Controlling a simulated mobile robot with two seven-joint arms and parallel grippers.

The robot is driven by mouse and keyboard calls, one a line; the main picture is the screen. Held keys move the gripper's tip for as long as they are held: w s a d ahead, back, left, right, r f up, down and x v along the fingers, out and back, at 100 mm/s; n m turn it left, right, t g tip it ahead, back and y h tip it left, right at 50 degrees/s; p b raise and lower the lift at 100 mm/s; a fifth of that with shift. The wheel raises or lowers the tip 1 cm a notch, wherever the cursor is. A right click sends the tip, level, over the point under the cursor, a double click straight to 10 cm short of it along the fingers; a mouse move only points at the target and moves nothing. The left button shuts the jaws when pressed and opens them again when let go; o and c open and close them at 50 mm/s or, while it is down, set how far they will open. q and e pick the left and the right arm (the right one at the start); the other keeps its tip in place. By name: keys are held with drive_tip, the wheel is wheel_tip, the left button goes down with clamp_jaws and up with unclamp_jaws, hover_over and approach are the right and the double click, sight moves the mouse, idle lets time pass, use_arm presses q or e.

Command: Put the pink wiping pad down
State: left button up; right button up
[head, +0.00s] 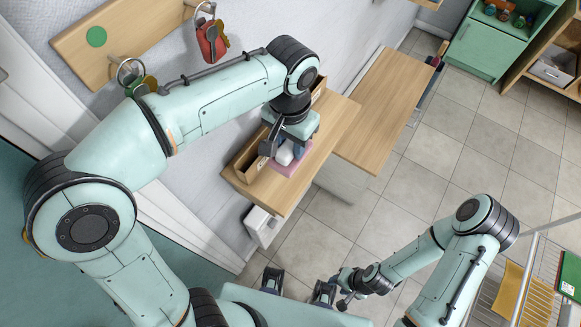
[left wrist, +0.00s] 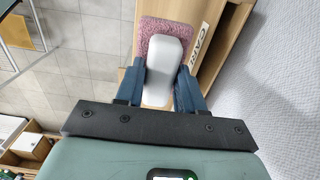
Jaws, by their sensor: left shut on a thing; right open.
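The pink wiping pad (head: 291,163) has a white grip block (head: 285,156) on top. In the left wrist view the pink pad (left wrist: 172,27) shows beyond the white block (left wrist: 161,68), which sits between both fingers. I cannot tell whether the pad touches the counter. My right gripper (head: 298,286) is open and empty, low in the picture, away from the counter.
The lettered box (left wrist: 213,32) stands close to the right of the pad in the left wrist view, with the wall beyond. A hook board (head: 120,35) with keys hangs on the wall. The counter's far part is clear. A wire rack (head: 540,285) stands at lower right.

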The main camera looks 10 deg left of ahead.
sight(290, 143)
use_arm(q)
wheel_tip(290, 143, down, 5)
drive_tip(key=shift+r+b, duration=0.1)
drive_tip(key=shift+b, duration=0.25)
wheel_tip(290, 143, down, 4)
drive_tip(key=shift+f, duration=0.1)
drive_tip(key=o, duration=1)
drive_tip(key=shift+c, duration=0.2)
drive_tip(key=shift+f+b, duration=0.2)
drive_tip(key=shift+b, duration=0.1)
wheel_tip(290, 143, up, 14)
drive_tip(key=shift+f+p, duration=0.25)
drive_tip(key=shift+p, duration=0.9)
